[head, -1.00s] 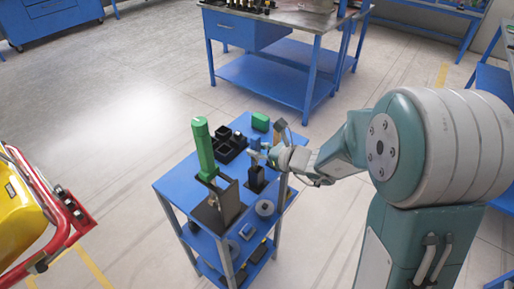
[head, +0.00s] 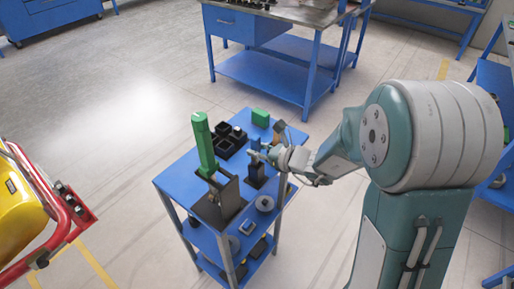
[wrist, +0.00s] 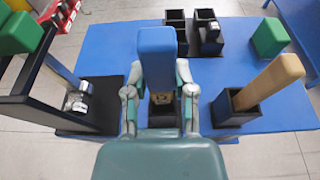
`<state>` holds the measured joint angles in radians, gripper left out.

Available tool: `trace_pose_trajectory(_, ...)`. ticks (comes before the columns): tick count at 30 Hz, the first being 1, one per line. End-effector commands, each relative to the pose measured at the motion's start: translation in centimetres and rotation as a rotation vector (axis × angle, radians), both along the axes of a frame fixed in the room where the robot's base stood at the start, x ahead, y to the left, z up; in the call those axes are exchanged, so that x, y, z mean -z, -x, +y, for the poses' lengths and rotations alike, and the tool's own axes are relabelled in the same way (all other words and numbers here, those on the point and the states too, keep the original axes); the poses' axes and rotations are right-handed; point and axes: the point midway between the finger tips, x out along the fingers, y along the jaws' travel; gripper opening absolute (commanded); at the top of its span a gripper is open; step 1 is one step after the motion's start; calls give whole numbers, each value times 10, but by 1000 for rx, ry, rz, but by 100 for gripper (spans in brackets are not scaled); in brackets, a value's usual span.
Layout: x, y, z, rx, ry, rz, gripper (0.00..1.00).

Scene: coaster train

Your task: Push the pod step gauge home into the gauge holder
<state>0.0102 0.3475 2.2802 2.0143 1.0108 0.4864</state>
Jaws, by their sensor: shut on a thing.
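The pod step gauge appears to be the blue block (wrist: 157,55), upright between my gripper's fingers. My gripper (wrist: 160,106) is shut on it from both sides. In the head view, the gauge (head: 255,145) stands at the right part of the blue cart, with my gripper (head: 265,154) around it. The black gauge holder (head: 256,175) is directly below the gauge. In the wrist view the gauge and my gripper hide most of the holder, so I cannot tell how deep the gauge sits.
A tall green piece (head: 204,145) stands in a dark frame at the left. A tan block (wrist: 268,82) leans in a black box at the right. Black trays (wrist: 192,33) and a green block (wrist: 269,37) are behind. The blue cart top (wrist: 110,50) has bare patches between them.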

Motion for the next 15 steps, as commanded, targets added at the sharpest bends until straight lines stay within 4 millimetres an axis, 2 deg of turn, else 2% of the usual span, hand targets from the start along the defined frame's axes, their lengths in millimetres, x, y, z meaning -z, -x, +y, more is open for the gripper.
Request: trace_pose_trajectory(15,9,0,0,1,0,0,0)
